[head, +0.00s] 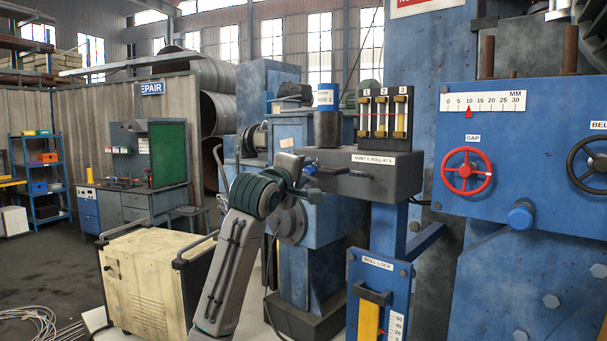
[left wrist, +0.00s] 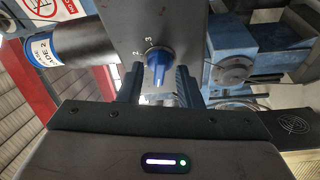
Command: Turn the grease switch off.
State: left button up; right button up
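The blue rotary knob (head: 311,169) sits on the left end of a dark grey box (head: 375,180). In the left wrist view the knob (left wrist: 158,60) points down in the picture, with the numerals 2 and 3 beside it on the grey face. Other markings are hidden or too small to read. My left gripper (head: 303,178) is at this end of the box. In the wrist view its two dark fingers (left wrist: 157,82) are apart, one on each side of the knob's lower part. I cannot tell whether they touch it. My right gripper is in neither view.
A dark cylinder with a blue label (head: 326,100) and three numbered sight gauges (head: 385,113) stand on the box. A red handwheel (head: 466,171) is on the blue panel at right. The roll lock lever (head: 372,293) is below. A beige cabinet (head: 150,280) stands left.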

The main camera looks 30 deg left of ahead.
pick_arm(q)
jog(key=s+d+b, duration=0.1)
jog(key=s+b, duration=0.3)
jog(key=s, duration=0.6)
jog(key=shift+s+d+f, duration=0.15)
jog(key=shift+f, duration=0.25)
jog(key=shift+f, duration=0.1)
